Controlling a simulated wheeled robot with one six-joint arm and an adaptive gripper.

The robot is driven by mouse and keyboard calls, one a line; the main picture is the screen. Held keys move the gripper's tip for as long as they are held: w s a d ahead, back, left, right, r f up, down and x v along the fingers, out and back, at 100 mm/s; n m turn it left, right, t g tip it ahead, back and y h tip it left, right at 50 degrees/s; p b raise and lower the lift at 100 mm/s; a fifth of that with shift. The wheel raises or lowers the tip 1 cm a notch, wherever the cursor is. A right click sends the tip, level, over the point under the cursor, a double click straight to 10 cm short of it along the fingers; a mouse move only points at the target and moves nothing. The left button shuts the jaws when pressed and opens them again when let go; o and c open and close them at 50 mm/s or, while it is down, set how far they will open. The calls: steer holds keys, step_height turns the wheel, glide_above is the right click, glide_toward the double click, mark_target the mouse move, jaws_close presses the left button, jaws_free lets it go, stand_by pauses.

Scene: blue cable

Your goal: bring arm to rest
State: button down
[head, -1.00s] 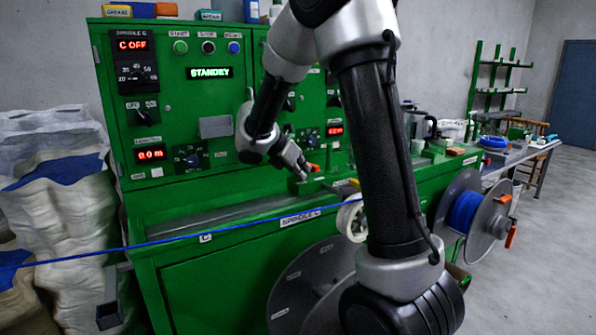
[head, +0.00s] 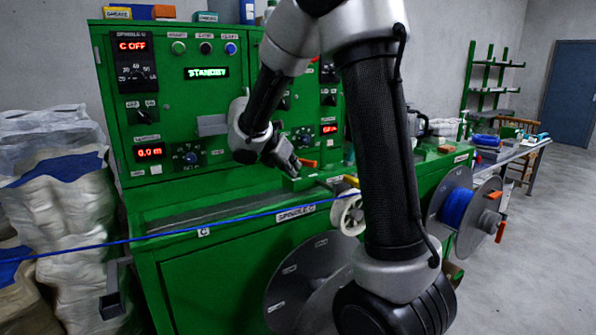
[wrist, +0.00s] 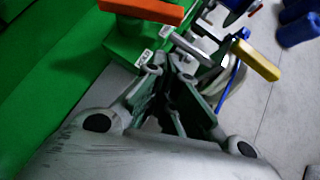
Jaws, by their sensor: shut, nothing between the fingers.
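My arm reaches over the front of the green machine (head: 225,285). My gripper (head: 297,172) is in front of the machine's panel, above its ledge, close to an orange handle (head: 308,164). In the wrist view my gripper (wrist: 178,62) has its fingertips together with nothing between them. The orange handle (wrist: 142,10) and a yellow handle (wrist: 256,60) lie just beyond the fingertips there. The blue cable (head: 150,238) runs taut across the machine's front from the left edge towards a white pulley (head: 346,216). My upper arm hides part of the machine's right side.
White sacks (head: 60,190) stand at the left of the machine. A grey reel with blue cable (head: 458,208) is mounted at the right, and a large grey disc (head: 300,290) sits low in front. A workbench (head: 505,152) stands further right, with open floor before it.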

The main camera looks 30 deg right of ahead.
steer(key=v, duration=0.8)
steer(key=shift+s, duration=0.25)
steer(key=shift+d, duration=0.1)
steer(key=s+f+m+g+y, duration=0.25)
steer(key=s+f+m, duration=0.25)
steer(key=s+m, duration=0.55)
steer(key=s+r+m+t+y, duration=0.1)
steer(key=s+r+m+y, duration=0.1)
steer(key=s+m, duration=0.4)
steer(key=s+r+m+t+y, duration=0.2)
steer(key=s+m+y, duration=0.2)
steer(key=s, duration=0.6)
steer(key=shift+s+a+m, duration=0.2)
steer(key=shift+a+m, duration=0.2)
steer(key=shift+m, duration=0.55)
